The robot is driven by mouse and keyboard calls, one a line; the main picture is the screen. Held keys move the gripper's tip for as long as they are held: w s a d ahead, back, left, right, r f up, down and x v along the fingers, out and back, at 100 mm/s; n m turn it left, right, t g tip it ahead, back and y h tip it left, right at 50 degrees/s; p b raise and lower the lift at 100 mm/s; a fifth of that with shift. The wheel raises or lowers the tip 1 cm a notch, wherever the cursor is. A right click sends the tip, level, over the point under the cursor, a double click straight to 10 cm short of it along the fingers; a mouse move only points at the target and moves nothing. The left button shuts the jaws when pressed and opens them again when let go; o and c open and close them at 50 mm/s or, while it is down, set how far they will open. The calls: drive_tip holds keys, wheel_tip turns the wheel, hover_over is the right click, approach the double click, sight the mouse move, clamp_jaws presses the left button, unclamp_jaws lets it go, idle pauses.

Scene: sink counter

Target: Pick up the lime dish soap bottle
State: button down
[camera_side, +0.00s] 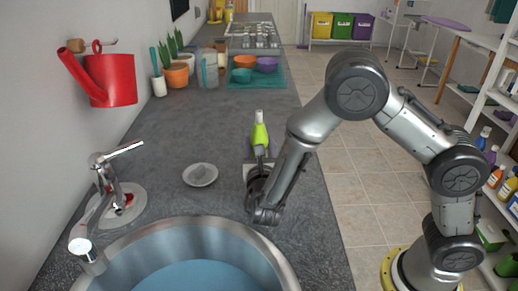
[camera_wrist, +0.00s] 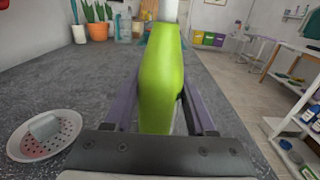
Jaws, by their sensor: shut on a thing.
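The lime dish soap bottle (camera_side: 260,134) has a green body and a white cap, and stands upright above the grey counter in the side view. In the wrist view the bottle (camera_wrist: 161,80) fills the middle, between the two fingers. My gripper (camera_wrist: 163,125) is shut on the bottle, with one finger along each side. In the side view my gripper (camera_side: 259,160) is at the bottle's lower part, and my wrist partly hides that area. I cannot tell whether the bottle's base touches the counter.
A white soap dish (camera_side: 200,174) lies left of my gripper. The steel sink (camera_side: 270,258) with water is in front, with a faucet (camera_side: 112,190) at its left. Bowls on a teal mat (camera_side: 243,84) and potted plants (camera_side: 177,76) stand farther back. The counter between is clear.

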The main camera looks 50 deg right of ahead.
sight(260, 138)
drive_tip(key=shift+r, duration=0.45)
wheel_tip(260, 138, up, 3)
drive_tip(key=shift+s+f, duration=0.1)
drive_tip(key=shift+f, duration=0.05)
drive_tip(key=s+r, duration=0.9)
drive_tip(key=s, duration=0.4)
drive_tip(key=shift+s+d, duration=0.4)
drive_tip(key=shift+r, duration=0.1)
drive_tip(key=c, duration=0.9)
unclamp_jaws()
clamp_jaws()
